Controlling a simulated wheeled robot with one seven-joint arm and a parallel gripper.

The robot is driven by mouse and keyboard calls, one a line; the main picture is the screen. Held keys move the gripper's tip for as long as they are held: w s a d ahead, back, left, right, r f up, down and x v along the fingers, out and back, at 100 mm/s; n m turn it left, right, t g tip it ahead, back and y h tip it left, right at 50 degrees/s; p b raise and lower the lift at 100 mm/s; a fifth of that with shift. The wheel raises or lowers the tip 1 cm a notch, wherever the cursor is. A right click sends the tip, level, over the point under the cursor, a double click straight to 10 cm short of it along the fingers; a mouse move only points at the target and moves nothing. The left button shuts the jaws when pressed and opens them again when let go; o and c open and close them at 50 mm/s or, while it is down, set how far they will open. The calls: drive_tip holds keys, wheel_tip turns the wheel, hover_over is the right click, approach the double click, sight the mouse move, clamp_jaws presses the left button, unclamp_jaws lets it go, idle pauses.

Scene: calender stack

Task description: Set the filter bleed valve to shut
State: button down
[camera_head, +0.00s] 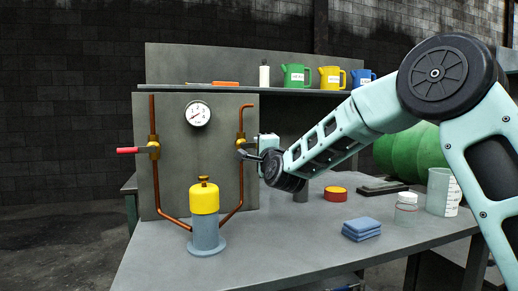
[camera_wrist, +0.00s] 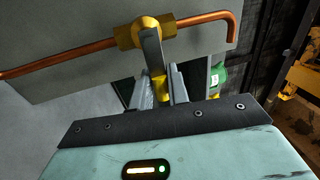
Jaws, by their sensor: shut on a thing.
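A brass valve (camera_head: 241,140) sits on the right copper pipe of the upright grey panel. In the wrist view, the valve body (camera_wrist: 143,32) carries a flat grey lever with a yellow grip (camera_wrist: 160,88). The lever points out across the pipe, towards my wrist. My gripper (camera_wrist: 159,90) is shut on the yellow grip, one finger on each side. In the head view, my gripper (camera_head: 250,151) reaches the valve from the right and hides most of its lever. No label shows which valve is the filter bleed valve.
The left pipe has a brass valve with a red lever (camera_head: 128,150) pointing left. A yellow-topped canister (camera_head: 205,200) stands below the gauge (camera_head: 198,114). Blue cloths (camera_head: 361,229), a jar (camera_head: 406,208) and a beaker (camera_head: 442,192) stand on the right of the bench.

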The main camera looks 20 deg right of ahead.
drive_tip(key=c, duration=1.4)
unclamp_jaws()
drive_tip(key=shift+c, duration=0.2)
drive_tip(key=shift+s, duration=0.1)
drive_tip(key=s+f+b, duration=0.1)
drive_tip(key=s+f, duration=0.2)
drive_tip(key=s, duration=1.4)
drive_tip(key=shift+f+b, duration=0.15)
drive_tip(key=shift+b, duration=0.15)
drive_tip(key=shift+d, duration=0.1)
